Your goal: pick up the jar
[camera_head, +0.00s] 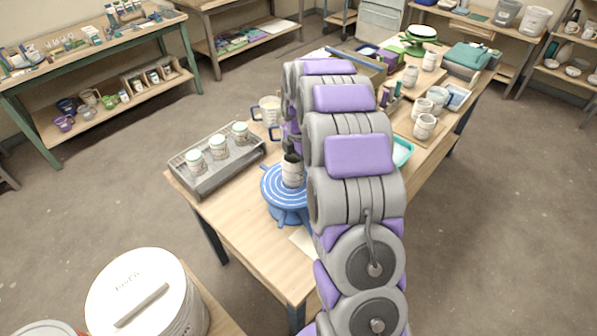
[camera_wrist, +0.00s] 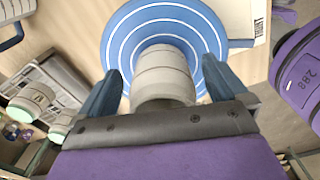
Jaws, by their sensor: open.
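The jar (camera_head: 292,172) stands upright on a blue banding wheel with white rings (camera_head: 283,200) on the wooden table. It is pale with a dark band near its top in the head view. In the wrist view the grey-beige jar (camera_wrist: 163,78) stands over the ringed blue disc (camera_wrist: 122,42). My gripper (camera_wrist: 162,66) is open, with one dark blue finger on each side of the jar. Gaps show between the fingers and the jar, so I see no grip. In the head view my arm hides most of my gripper.
A grey tray (camera_head: 231,166) with three lidded jars stands left of the wheel; it also shows in the wrist view (camera_wrist: 62,78). A pale mug (camera_head: 268,108) is behind. Several jars and tools crowd the table's far end. A white lidded bucket (camera_head: 150,300) stands at front left.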

